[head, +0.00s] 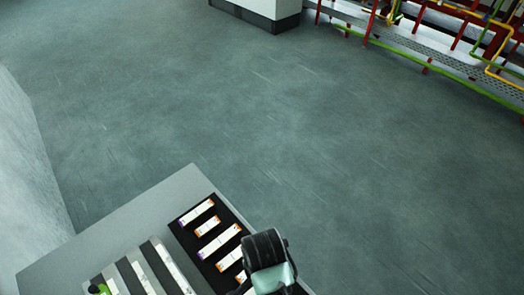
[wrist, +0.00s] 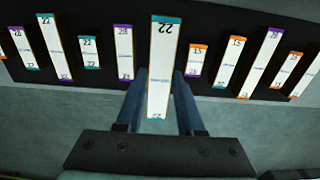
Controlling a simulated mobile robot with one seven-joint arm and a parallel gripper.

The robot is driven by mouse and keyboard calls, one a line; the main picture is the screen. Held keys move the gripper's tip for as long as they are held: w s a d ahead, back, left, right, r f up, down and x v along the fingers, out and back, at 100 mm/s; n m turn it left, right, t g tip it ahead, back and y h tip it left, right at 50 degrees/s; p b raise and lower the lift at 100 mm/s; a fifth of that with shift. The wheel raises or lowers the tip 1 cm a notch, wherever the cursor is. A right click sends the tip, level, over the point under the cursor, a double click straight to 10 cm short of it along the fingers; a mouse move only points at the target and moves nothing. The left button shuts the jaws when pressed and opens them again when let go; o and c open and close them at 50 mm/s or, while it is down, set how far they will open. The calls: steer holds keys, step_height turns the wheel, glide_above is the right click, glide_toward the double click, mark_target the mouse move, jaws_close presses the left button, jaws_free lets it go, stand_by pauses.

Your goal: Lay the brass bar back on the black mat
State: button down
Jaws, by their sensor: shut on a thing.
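My gripper (wrist: 160,84) is shut on a long bar (wrist: 163,60) with a white face marked 22, teal ends and thin gold-coloured edges. This is probably the brass bar. It points away from my gripper, and its far end overlaps the black mat (wrist: 106,48) in the wrist view. It looks nearer the camera than the bars on the mat; I cannot tell how high it is. In the head view the black mat (head: 184,236) lies on a grey table; my wrist hides its near part, my fingers and the held bar.
Several white-faced bars with purple, orange or teal ends lie on the mat on both sides of the held bar. The grey table (head: 110,232) also carries dark strips with pale bars, and a green object (head: 98,289). Open floor (head: 300,130) lies beyond; red railings stand far right.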

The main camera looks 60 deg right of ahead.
steer(key=shift+w+f, duration=0.1)
steer(key=shift+f, duration=3.4)
steer(key=shift+f, duration=0.1)
steer(key=c, duration=0.5)
jaws_free()
steer(key=shift+a, duration=0.1)
step_height(320, 180, up, 12)
steer(key=shift+r, duration=0.1)
